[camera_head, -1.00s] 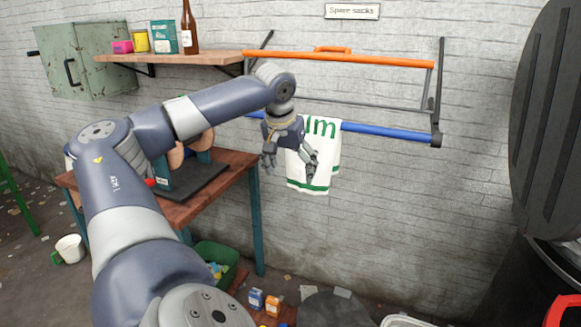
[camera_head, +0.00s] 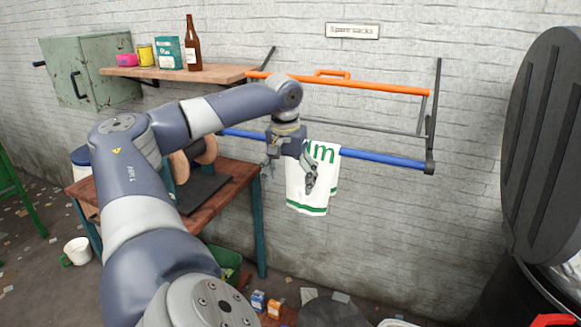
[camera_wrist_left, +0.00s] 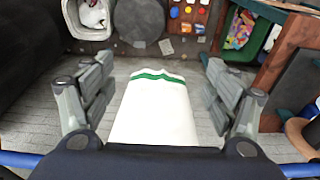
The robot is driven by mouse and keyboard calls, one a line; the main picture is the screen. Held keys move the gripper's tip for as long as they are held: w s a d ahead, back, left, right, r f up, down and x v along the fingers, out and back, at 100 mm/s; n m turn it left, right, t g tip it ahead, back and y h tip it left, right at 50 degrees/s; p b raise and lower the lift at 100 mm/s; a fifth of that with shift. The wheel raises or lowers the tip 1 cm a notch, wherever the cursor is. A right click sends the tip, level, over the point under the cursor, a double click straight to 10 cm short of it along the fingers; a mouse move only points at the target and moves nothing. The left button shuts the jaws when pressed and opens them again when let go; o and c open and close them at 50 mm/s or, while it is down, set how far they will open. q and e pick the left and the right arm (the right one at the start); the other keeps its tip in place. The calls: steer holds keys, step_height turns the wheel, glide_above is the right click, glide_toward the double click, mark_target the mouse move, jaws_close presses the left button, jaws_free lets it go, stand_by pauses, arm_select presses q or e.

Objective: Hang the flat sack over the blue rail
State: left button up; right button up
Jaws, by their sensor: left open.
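The flat sack (camera_head: 319,186) is white with green stripes and green lettering. In the head view it hangs over the blue rail (camera_head: 385,158), its lower edge free against the wall. My left gripper (camera_head: 288,181) is open in front of the sack and hides part of it and of the rail. In the left wrist view the sack (camera_wrist_left: 155,112) hangs down between the two spread fingers, with a gap on each side. The blue rail (camera_wrist_left: 300,169) shows at the lower corners. My right gripper is in neither view.
An orange rail (camera_head: 380,86) runs above the blue one under the spare sacks sign (camera_head: 352,31). A shelf (camera_head: 180,75) with a bottle and containers is at upper left. A wooden table (camera_head: 215,207) stands below it. A large dark round lid (camera_head: 545,130) is at right.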

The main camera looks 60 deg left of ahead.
arm_select(q)
steer(key=shift+r, duration=0.15)
steer(key=shift+r, duration=0.1)
step_height(320, 180, up, 12)
steer(key=s+d, duration=0.1)
steer(key=shift+s, duration=0.25)
stand_by(0.5)
steer(key=shift+d, duration=0.1)
